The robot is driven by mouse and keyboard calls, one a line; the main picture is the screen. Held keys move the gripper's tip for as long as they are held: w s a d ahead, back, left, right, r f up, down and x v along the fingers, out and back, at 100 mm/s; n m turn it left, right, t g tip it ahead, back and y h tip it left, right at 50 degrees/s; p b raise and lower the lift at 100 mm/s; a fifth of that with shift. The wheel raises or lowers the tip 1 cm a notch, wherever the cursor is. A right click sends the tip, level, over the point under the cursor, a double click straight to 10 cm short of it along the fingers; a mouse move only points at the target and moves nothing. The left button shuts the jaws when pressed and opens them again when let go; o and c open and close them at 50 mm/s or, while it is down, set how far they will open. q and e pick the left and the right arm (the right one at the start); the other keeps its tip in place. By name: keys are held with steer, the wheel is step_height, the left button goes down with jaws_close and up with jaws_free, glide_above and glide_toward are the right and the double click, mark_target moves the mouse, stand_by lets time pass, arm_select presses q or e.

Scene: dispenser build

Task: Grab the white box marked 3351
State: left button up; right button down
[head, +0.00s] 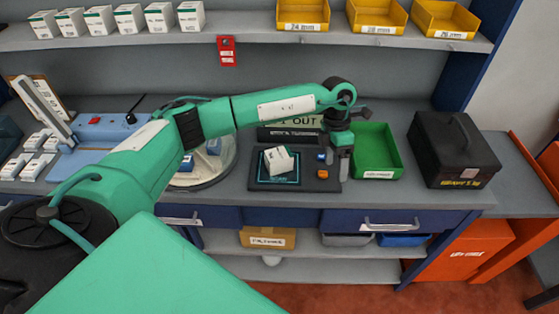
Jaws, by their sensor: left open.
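A small white box (278,159) sits tilted on the dark pad (262,184) in the middle of the counter; its marking is too small to read. Several white boxes with green edges (130,18) stand in a row on the upper shelf at the left. Their numbers are not legible either, so I cannot tell which is marked 3351. My left gripper (342,163) is open and points down at the right edge of the pad, right of the tilted box and apart from it. My right gripper is not in view.
A green tray (391,150) stands just right of my left gripper, with a black case (452,150) beyond it. Orange and blue buttons sit on the pad. Yellow bins (377,15) stand on the shelf. Small white pieces (35,153) lie at the far left.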

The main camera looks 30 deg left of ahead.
mark_target(279, 154)
arm_select(q)
steer(key=w+a+r+n+g+y, duration=0.1)
steer(key=a+r+y, duration=0.2)
steer(key=a, duration=0.4)
steer(key=w+a+r+n+y, duration=0.1)
steer(key=a+r+y, duration=0.15)
steer(key=a, duration=0.45)
steer(key=p+x, duration=0.1)
steer(key=x, duration=0.7)
steer(key=shift+s+r, duration=0.1)
steer(key=shift+s, duration=0.1)
steer(key=shift+s+a+f+p, duration=0.15)
steer(key=shift+s+f+p, duration=0.15)
steer(key=shift+f+p, duration=0.25)
steer(key=p+x, duration=0.1)
steer(key=x, duration=0.2)
steer(key=shift+s+a+p, duration=0.1)
steer(key=shift+a+p, duration=0.05)
steer(key=shift+p, duration=0.25)
steer(key=shift+s+f, duration=0.1)
steer(key=shift+f, duration=0.3)
steer(key=c, duration=1.3)
steer(key=shift+r, duration=0.1)
